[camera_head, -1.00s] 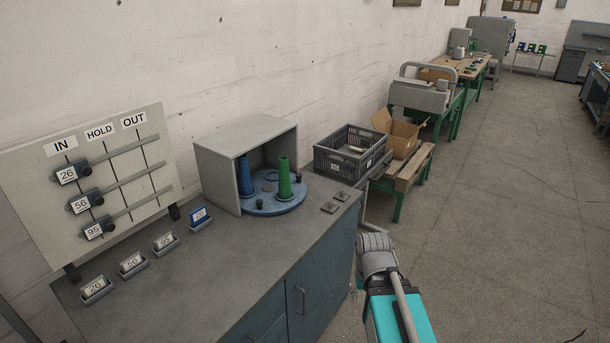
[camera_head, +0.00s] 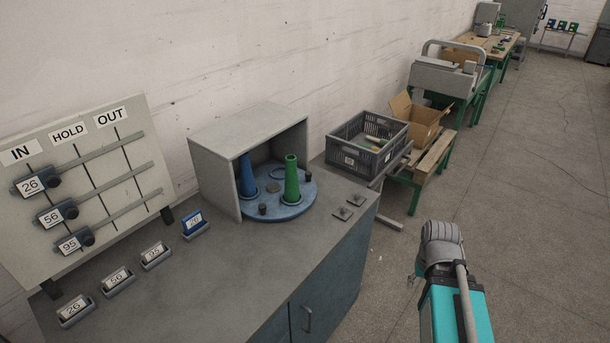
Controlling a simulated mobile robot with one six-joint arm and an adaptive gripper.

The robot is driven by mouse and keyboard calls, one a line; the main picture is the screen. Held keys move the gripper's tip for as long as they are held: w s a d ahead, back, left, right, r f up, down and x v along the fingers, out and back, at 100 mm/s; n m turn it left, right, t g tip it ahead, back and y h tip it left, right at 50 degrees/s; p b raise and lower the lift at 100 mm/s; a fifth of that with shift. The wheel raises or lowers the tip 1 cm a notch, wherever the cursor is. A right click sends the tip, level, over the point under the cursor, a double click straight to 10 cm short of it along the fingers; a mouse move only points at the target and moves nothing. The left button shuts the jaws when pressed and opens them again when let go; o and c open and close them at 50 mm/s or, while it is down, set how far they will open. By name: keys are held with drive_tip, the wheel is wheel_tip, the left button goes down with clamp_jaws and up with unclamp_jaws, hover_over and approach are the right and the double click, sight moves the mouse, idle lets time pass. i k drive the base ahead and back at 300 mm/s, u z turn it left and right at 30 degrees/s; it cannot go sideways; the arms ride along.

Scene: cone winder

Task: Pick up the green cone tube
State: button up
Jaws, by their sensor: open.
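The green cone tube (camera_head: 291,180) stands upright on the blue round turntable (camera_head: 292,210), at its front right. The turntable sits partly inside a grey open-fronted housing (camera_head: 215,165) on the workbench. A blue cone tube (camera_head: 246,176) stands upright to the left of the green one, partly under the housing. Part of my arm shows at the lower right, beyond the bench's right edge. My gripper is not in view, and nothing touches the green tube.
A label board (camera_head: 85,120) with sliders stands at the left. Several numbered card holders (camera_head: 118,280) line the bench (camera_head: 230,290) before it. A dark crate (camera_head: 345,155) and a cardboard box (camera_head: 424,121) stand beyond the turntable. Open floor (camera_head: 540,200) lies to the right.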

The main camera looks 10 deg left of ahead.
sight(292, 193)
drive_tip(key=u, duration=0.3)
drive_tip(key=i, duration=0.9)
drive_tip(key=u, duration=0.75)
